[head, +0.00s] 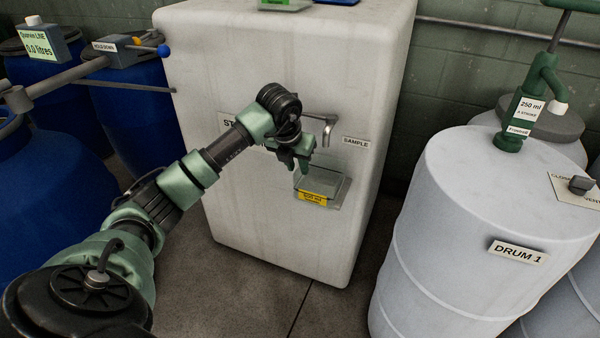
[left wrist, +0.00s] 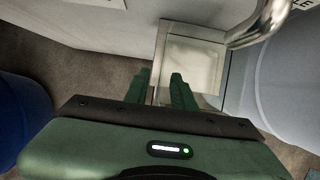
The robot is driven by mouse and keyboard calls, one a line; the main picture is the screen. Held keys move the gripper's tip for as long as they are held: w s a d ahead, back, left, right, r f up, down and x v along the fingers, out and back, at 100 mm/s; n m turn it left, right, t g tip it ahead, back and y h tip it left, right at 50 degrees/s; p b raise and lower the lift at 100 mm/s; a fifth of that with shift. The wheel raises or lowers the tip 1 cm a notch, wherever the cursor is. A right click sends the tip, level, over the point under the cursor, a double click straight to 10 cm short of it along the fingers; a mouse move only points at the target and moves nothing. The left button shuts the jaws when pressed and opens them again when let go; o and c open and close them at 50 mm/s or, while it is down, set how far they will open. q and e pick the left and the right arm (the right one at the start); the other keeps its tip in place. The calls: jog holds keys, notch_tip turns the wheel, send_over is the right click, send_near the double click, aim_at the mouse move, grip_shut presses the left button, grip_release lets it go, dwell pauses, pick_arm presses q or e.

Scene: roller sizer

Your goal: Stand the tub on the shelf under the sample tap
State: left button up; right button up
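The clear tub (head: 318,183), with a yellow "500 ml" label, appears upright on the small shelf (head: 343,191) on the front of the white tank, below the sample tap (head: 327,126). The tub also shows in the left wrist view (left wrist: 192,62), with the tap (left wrist: 262,24) at its upper right. My left gripper (head: 295,164) points down at the tub's upper left side. Its fingers (left wrist: 160,90) are apart, with the tub's left edge showing between them; I cannot tell whether they touch it. My right gripper is not in view.
The white tank (head: 290,50) stands behind the tub. A white drum labelled "DRUM 1" (head: 470,200), with a green pump (head: 525,100), stands to the right. Blue drums (head: 50,180) stand at the left. Bare floor (head: 330,300) lies between tank and drum.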

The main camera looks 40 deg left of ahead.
pick_arm(q)
jog(key=shift+v, duration=2.7)
